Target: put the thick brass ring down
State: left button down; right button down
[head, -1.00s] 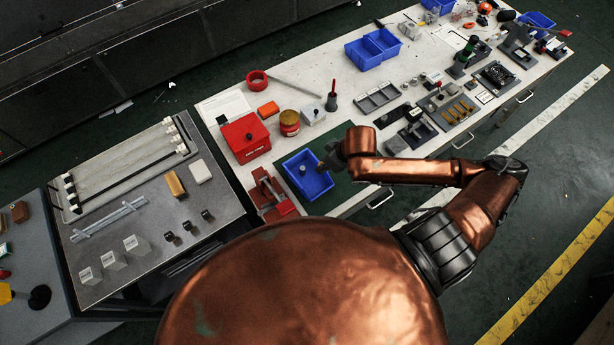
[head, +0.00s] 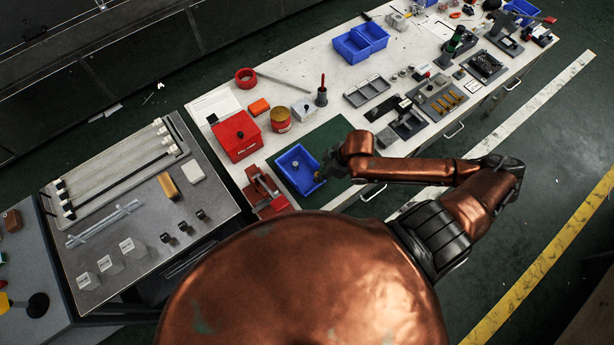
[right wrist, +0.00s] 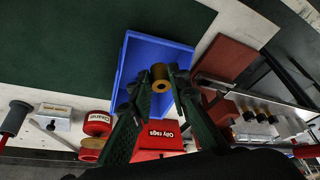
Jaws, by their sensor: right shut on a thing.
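The thick brass ring (right wrist: 160,78) shows in the right wrist view between the fingertips of my right gripper (right wrist: 163,82), which is shut on it. Behind it in that view is the inside of the blue bin (right wrist: 133,60); I cannot tell how high the ring is above the bin floor. In the head view my right gripper (head: 326,168) is at the right side of the blue bin (head: 287,159), and the ring is small and mostly hidden there. A small dark knob-like thing (head: 295,164) is in the bin. My left gripper is not in view.
A green mat (head: 335,135) lies beside and under the bin. A red box (head: 238,135), a red vise-like tool (head: 262,187) and a yellow-and-red tin (head: 280,118) stand close by. Grey trays (head: 366,91) and blue bins (head: 360,42) are further along the bench.

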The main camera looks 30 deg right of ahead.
jog(key=w+f, duration=0.1)
jog(key=f, duration=0.1)
jog(key=w+a+f, duration=0.1)
jog(key=w+f, duration=0.1)
jog(key=w+a+f, duration=0.1)
jog(key=w+f, duration=0.1)
jog(key=shift+w+f, duration=0.25)
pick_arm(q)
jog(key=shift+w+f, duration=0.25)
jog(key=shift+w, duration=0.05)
pick_arm(e)
jog(key=shift+d+f, duration=0.1)
jog(key=shift+f, duration=1.3)
jog(key=c, duration=1.8)
grip_release()
jog(key=shift+s+f, duration=0.1)
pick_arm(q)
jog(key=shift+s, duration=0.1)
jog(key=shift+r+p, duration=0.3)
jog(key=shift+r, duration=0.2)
pick_arm(e)
jog(key=v, duration=1.2)
